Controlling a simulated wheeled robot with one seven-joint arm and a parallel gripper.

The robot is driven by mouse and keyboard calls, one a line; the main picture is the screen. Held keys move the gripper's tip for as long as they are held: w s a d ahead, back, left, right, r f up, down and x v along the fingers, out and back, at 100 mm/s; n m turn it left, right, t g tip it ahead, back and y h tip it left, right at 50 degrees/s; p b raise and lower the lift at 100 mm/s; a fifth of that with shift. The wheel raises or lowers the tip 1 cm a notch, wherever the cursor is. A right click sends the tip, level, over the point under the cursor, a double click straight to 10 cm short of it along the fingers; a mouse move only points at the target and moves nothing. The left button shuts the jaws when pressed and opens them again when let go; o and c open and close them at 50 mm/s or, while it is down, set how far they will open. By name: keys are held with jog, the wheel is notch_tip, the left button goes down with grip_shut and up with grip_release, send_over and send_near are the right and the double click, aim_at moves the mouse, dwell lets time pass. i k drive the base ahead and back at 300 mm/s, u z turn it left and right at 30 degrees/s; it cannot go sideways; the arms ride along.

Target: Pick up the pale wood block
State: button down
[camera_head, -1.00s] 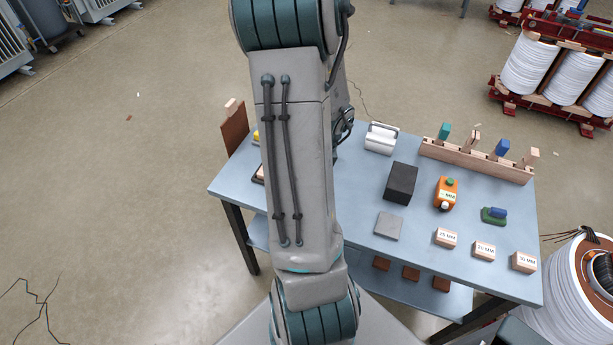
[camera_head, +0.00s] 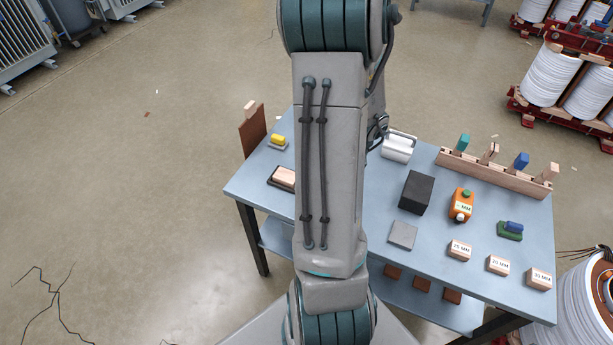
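A pale wood block (camera_head: 285,176) lies in a dark, shallow holder at the left part of the blue-grey table (camera_head: 258,193), just left of my arm. Other pale wood pieces are in view, so I cannot tell for sure which one the task names. My arm (camera_head: 330,170) runs down the middle of the view and covers part of the table. My gripper's fingers do not show; nothing is seen held.
Pale labelled blocks (camera_head: 498,265) line the front right. A wooden rack (camera_head: 490,174) holds upright pieces at the back. A black block (camera_head: 416,192), an orange item (camera_head: 461,206), a grey plate (camera_head: 402,235) and a yellow-topped block (camera_head: 278,140) also stand on the table.

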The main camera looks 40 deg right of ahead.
aim_at(284, 176)
jog(key=z, duration=0.8)
